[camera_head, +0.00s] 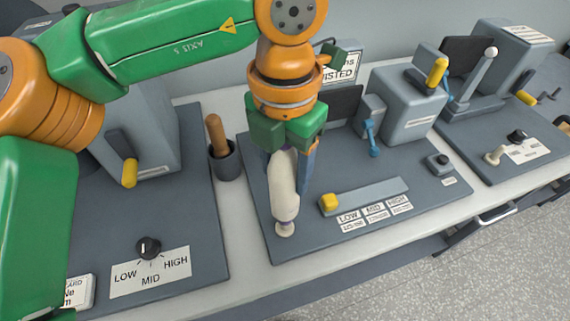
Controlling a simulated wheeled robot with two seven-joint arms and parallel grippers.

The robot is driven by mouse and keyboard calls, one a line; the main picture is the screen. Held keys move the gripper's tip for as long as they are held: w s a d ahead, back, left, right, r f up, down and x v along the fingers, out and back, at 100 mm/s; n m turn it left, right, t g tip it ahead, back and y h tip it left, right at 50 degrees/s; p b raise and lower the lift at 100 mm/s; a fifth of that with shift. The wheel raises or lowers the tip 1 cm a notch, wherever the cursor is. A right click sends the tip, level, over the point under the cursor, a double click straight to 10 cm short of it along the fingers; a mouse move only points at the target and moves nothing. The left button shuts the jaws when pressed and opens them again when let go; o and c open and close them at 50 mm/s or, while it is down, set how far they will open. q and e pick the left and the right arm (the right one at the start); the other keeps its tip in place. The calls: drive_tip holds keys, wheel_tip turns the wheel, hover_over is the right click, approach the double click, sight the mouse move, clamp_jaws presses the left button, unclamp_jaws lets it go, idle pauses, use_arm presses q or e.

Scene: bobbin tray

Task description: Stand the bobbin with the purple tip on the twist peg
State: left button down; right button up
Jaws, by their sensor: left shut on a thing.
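My left gripper (287,165) points down over the middle grey machine's base and is shut on a cream bobbin (284,190). The bobbin's upper part is partly hidden between the fingers. A sign (346,67) behind my arm reads in part "ISTED". My right gripper is not in view.
A dark cup (226,163) with a brown wooden handle stands left of the bobbin. A slider with a yellow knob (328,203) lies close to its right. Machines with levers stand at left (205,250) and far right (520,148). The table's front edge is clear.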

sight(285, 152)
use_arm(q)
drive_tip(key=shift+f+b, duration=1.45)
drive_tip(key=shift+f, duration=0.25)
drive_tip(key=shift+c, duration=0.5)
unclamp_jaws()
drive_tip(key=shift+r, duration=0.1)
wheel_tip(285, 152, up, 7)
drive_tip(key=shift+r+p, duration=0.1)
drive_tip(key=shift+p, duration=0.3)
